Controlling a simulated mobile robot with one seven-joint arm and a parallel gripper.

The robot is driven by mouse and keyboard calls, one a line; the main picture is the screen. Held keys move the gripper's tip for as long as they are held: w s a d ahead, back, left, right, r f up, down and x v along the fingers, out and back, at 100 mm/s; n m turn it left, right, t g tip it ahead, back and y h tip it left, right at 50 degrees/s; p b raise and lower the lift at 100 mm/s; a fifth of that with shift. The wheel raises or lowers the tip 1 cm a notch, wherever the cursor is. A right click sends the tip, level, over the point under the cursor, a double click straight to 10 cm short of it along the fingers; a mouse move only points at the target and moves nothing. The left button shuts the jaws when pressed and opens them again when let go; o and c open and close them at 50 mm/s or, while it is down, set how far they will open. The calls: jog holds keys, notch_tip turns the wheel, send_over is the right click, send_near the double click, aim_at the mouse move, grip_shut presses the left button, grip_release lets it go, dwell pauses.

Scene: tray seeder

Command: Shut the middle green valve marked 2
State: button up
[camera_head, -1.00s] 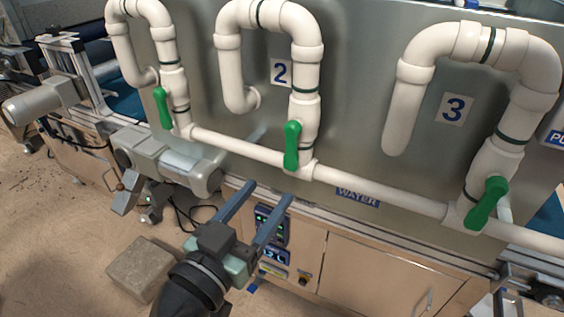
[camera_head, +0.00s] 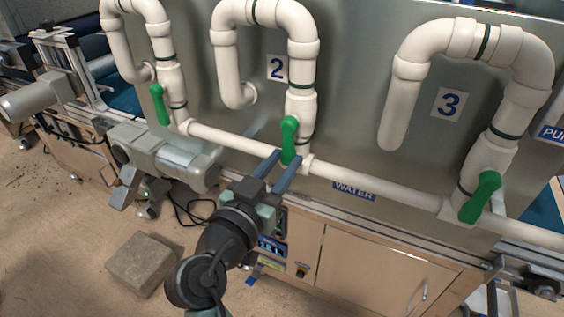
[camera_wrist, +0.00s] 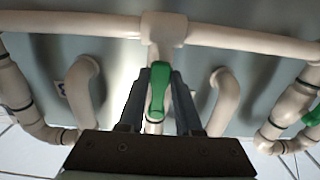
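The green valve handle (camera_head: 289,140) below the number 2 plate (camera_head: 277,68) points upward along its white riser pipe (camera_head: 301,103). My gripper (camera_head: 282,159) is in front of its lower part, fingers pointing at the panel. In the wrist view the green handle (camera_wrist: 158,92) shows between the two fingers of my gripper (camera_wrist: 160,78), one on each side. Narrow gaps seem to show beside the handle, so the fingers look open around it. I cannot tell whether either finger touches it.
Other green handles are on the left riser (camera_head: 159,104) and on the riser by plate 3 (camera_head: 480,196). A white horizontal pipe (camera_head: 375,188) joins the risers just below. A grey motor (camera_head: 165,157) sticks out at left. A stone block (camera_head: 143,263) lies on the floor.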

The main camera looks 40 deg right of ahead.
grip_shut()
dwell(1.1)
